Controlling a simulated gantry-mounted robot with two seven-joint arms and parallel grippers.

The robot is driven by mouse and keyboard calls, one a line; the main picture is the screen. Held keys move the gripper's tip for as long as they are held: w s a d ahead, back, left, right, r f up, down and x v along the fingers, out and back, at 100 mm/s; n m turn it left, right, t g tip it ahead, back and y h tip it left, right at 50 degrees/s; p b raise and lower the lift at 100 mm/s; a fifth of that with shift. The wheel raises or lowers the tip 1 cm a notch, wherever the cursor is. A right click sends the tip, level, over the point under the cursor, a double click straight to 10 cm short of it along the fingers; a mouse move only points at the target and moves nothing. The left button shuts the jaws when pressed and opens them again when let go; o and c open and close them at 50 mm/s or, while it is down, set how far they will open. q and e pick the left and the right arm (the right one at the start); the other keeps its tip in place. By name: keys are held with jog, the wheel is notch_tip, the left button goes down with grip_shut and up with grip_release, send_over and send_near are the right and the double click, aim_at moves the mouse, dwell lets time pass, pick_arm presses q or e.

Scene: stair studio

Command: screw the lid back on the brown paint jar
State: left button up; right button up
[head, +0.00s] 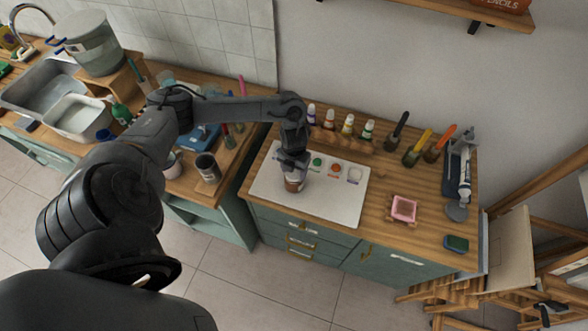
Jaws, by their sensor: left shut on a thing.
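The brown paint jar (294,185) stands on the white board (345,208) at the left part of the right-hand worktop. My left gripper (293,168) points down right over the jar. Its fingers are shut at the jar's top, on what I take to be the lid. The lid itself is hidden by the fingers, and I cannot tell whether it sits flush on the jar. My right gripper is not in view.
Paint spots lie on the board beside the jar. Several paint bottles (348,125) and brush holders (413,154) line the back. A dark mug (207,168) stands on the left counter.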

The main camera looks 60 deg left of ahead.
pick_arm(q)
jog(key=shift+f, duration=0.3)
dwell(0.4)
jog(key=o, duration=1.1)
jog(key=shift+o, duration=0.6)
jog(key=shift+r, duration=0.15)
jog(key=shift+r+p, duration=1.55)
jog(key=shift+r, duration=0.35)
jog(key=shift+r+p, duration=1.25)
jog(key=shift+r, duration=0.25)
